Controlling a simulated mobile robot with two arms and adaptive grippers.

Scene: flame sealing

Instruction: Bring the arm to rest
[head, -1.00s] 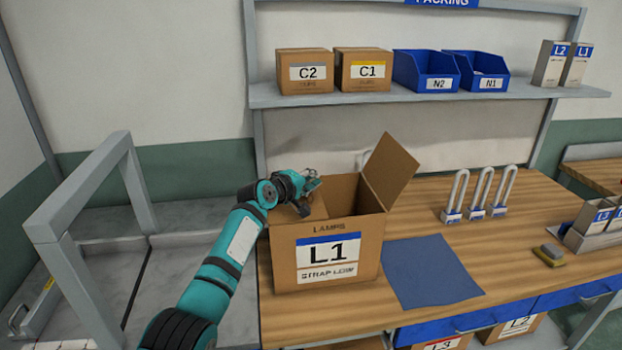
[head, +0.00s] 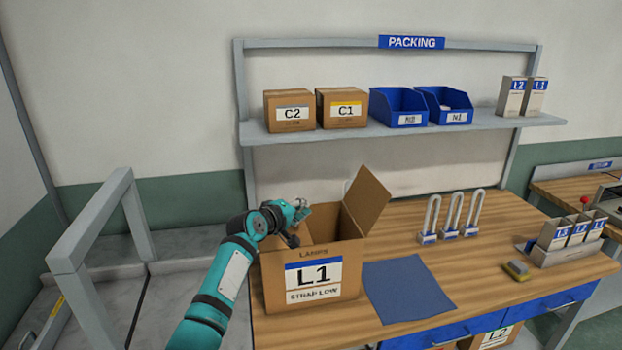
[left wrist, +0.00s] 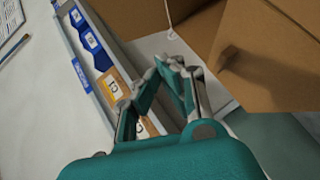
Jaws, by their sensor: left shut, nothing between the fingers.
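My left arm comes in from the left in the head view. Its gripper (head: 301,209) is at the upper left of the open cardboard box marked L1 (head: 283,293), beside its raised flap (head: 366,200). In the left wrist view the gripper (left wrist: 170,65) is shut, with its fingertips together and nothing between them. Cardboard of the box (left wrist: 275,55) fills the upper right of that view. The inside of the box is mostly hidden in the head view. My right gripper is in neither view.
A blue mat (head: 407,290) lies right of the box. Several lamps (head: 452,215) stand behind it. A shelf (head: 470,128) holds boxes and blue bins. A grey frame (head: 90,226) stands at left.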

